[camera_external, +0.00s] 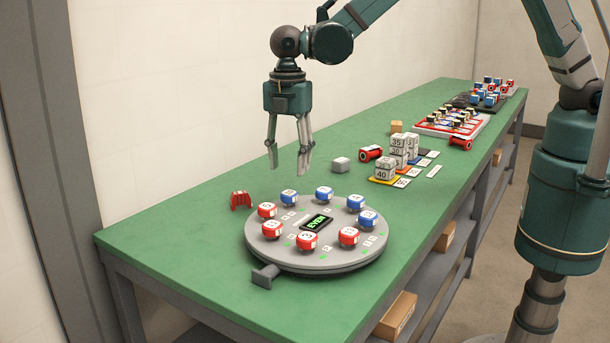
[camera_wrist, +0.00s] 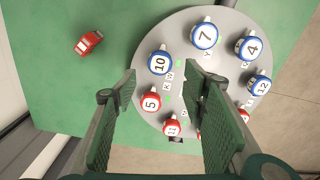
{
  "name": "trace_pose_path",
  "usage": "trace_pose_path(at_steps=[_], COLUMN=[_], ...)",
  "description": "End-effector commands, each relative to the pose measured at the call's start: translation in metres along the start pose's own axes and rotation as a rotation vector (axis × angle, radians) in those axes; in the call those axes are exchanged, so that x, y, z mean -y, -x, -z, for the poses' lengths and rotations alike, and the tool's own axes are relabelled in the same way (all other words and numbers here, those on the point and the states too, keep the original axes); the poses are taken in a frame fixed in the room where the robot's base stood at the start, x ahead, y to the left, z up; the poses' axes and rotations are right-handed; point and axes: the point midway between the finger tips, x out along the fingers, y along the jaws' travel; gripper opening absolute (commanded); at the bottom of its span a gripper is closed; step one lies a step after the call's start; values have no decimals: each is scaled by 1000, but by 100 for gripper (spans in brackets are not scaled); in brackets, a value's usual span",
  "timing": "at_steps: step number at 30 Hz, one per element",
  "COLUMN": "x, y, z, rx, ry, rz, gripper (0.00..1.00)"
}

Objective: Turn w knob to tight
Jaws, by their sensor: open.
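A round grey dial plate (camera_external: 315,267) carries a ring of numbered red and blue knobs with small letter tags. In the wrist view, a tag that seems to read W (camera_wrist: 169,77) lies between the blue knob 10 (camera_wrist: 160,62) and the red knob 5 (camera_wrist: 151,102); which knob it belongs to is unclear. The blue knob 10 also shows in the external view (camera_external: 289,197). My gripper (camera_external: 289,168) is open and empty, pointing down above the plate's far left part, clear of the knobs. In the wrist view, its fingers (camera_wrist: 160,72) hide some red knobs.
A dark display (camera_external: 316,223) with green letters sits mid-plate. A red clip-like part (camera_external: 241,200) lies left of the plate, and a grey block (camera_external: 340,164) behind it. Numbered white blocks (camera_external: 386,168) and trays stand farther along the green table (camera_external: 190,235).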

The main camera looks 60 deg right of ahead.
Motion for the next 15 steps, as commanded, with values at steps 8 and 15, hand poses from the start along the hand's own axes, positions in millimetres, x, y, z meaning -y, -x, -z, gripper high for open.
trace_pose_path(at_steps=[8, 15], x=[0, 0], y=[0, -8], z=[0, 0], rx=[0, 0], ry=[0, -1], rz=[0, 0], gripper=[43, 43])
